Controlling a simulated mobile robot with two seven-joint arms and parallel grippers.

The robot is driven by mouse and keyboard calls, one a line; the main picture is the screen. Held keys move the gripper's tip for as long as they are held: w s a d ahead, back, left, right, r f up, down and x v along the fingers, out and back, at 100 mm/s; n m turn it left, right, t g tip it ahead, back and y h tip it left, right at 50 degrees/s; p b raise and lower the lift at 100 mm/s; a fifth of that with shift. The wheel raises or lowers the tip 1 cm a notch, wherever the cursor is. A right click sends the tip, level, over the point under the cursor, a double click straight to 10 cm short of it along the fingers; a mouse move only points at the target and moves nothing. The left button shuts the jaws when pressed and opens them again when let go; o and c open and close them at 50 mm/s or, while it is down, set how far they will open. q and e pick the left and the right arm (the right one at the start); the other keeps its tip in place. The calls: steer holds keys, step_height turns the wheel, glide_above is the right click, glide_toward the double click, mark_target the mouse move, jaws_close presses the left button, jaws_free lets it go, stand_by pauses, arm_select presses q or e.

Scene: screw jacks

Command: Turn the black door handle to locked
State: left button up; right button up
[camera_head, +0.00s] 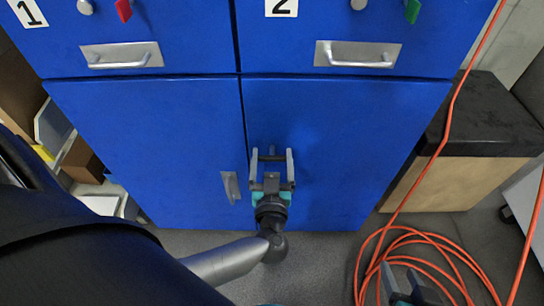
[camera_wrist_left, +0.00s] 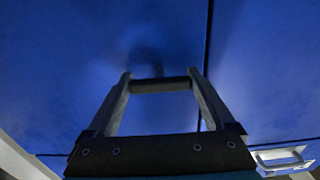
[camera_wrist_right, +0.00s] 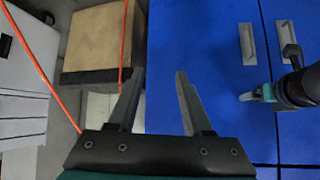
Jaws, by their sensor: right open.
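My left gripper (camera_head: 271,156) is in front of the right lower blue door (camera_head: 345,150), with its two fingers spread wide. A black bar, which seems to be the black door handle (camera_head: 271,158), lies level between the fingers near their tips. It also shows in the left wrist view (camera_wrist_left: 160,85), reaching across from finger to finger. I cannot tell whether the fingers press on its ends. My right gripper (camera_wrist_right: 160,75) is open and empty, away from the handle; in the head view it shows only partly, at the bottom edge.
A silver plate (camera_head: 230,187) sits on the left lower door. Drawers with silver pulls (camera_head: 357,55) are above. A wooden block with a black top (camera_head: 455,180) stands at the right. An orange cable (camera_head: 440,240) lies coiled on the floor and hangs at the right.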

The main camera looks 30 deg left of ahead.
arm_select(q)
steer(key=c, duration=0.8)
steer(key=shift+p, duration=0.45)
steer(key=shift+n+p, duration=0.85)
steer(key=shift+n, duration=0.05)
steer(key=shift+n+p, duration=0.7)
steer(key=shift+n, duration=2.1)
steer(key=n, duration=0.5)
steer(key=shift+n, duration=1.8)
steer(key=shift+n+b, duration=0.4)
steer(key=shift+n, duration=0.6)
arm_select(e)
steer(key=s+d+g+h, duration=0.2)
steer(key=s+d+g, duration=0.2)
steer(key=d, duration=0.1)
steer(key=shift+s+d+f+m+g, duration=0.2)
steer(key=shift+s+f+m+g, duration=0.05)
steer(key=shift+m+g, duration=0.05)
steer(key=shift+r, duration=0.15)
